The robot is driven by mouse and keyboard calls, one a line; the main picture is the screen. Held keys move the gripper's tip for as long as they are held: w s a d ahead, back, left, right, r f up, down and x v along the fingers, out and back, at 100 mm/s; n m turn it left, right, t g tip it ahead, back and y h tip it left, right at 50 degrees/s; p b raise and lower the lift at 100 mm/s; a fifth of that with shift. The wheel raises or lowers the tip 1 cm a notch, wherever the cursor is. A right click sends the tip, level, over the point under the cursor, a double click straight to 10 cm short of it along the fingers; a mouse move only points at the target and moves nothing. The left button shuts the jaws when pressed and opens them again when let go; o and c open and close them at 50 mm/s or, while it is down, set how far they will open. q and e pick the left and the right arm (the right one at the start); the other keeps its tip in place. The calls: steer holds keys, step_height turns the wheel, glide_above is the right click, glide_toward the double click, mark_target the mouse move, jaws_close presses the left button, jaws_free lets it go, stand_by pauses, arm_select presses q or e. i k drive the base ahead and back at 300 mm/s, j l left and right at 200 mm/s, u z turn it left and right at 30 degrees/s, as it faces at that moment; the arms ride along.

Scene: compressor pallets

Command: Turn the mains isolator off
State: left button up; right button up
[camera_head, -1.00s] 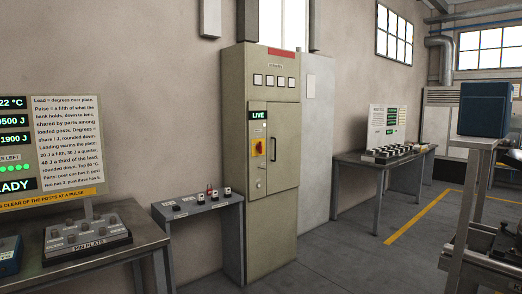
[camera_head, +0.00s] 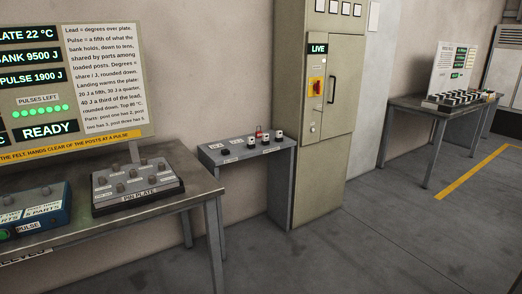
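The mains isolator (camera_head: 316,87) is a red rotary handle on a yellow plate. It is on the door of the tall beige cabinet (camera_head: 307,185), just right of centre in the head view. A black sign above it reads LIVE (camera_head: 318,49) in green. The handle looks upright, but it is too small to be sure. A dark door handle (camera_head: 332,84) is to its right and a small round fitting (camera_head: 313,128) is below it. Neither of my grippers shows.
A small grey shelf table (camera_head: 222,154) with several small parts stands left of the cabinet. Nearer left is a bench (camera_head: 195,186) with the pin plate (camera_head: 138,188) and a blue pulse box (camera_head: 36,212). A table (camera_head: 400,103) stands back right. The floor (camera_head: 390,230) in front is clear.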

mark_target(316, 86)
steer(key=i+l, duration=0.15)
steer(key=i, duration=0.2)
steer(key=i+l, duration=0.2)
steer(key=i, duration=0.15)
steer(key=i+l, duration=0.15)
steer(key=i, duration=0.2)
steer(key=i+l, duration=0.4)
steer(key=l, duration=0.15)
steer(key=i+l, duration=0.4)
steer(key=l, duration=0.2)
steer(key=i+l, duration=0.4)
steer(key=l, duration=0.15)
steer(key=i+l, duration=0.4)
steer(key=l, duration=0.15)
steer(key=l+z, duration=0.05)
